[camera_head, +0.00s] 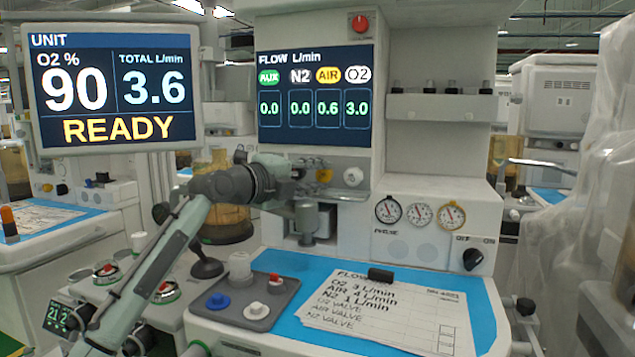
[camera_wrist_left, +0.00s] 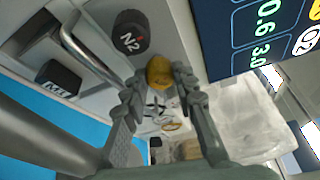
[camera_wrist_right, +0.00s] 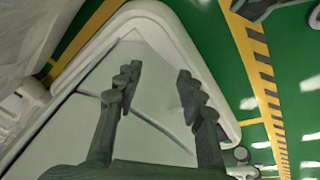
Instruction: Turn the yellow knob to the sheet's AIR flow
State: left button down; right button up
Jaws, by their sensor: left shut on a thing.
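The yellow knob (camera_head: 324,175) is on the panel under the flow display (camera_head: 315,100). My left gripper (camera_head: 300,170) reaches it from the left. In the left wrist view the yellow knob (camera_wrist_left: 159,72) sits between the fingertips of my left gripper (camera_wrist_left: 155,78), which is shut on it. The display reads AUX 0.0, N2 0.0, AIR 0.6 and O2 3.0. The sheet (camera_head: 385,315) on the blue worktop reads O2 3, AIR 4 and N2 1 L/min. My right gripper (camera_wrist_right: 158,85) is open and empty in the right wrist view.
A black N2 knob (camera_wrist_left: 131,32) is close to the left fingers. A white knob (camera_head: 353,176) is right of the yellow one. The left screen (camera_head: 112,85) reads O2 90 %, total 3.6 and READY. Gauges (camera_head: 420,214) and a grey tray (camera_head: 243,317) are nearby.

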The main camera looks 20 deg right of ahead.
pick_arm(q)
jog(key=shift+n, duration=0.3)
pick_arm(e)
jog(key=shift+r, duration=0.6)
pick_arm(q)
jog(key=c, duration=1.2)
grip_release()
pick_arm(e)
jog(key=shift+w, duration=0.1)
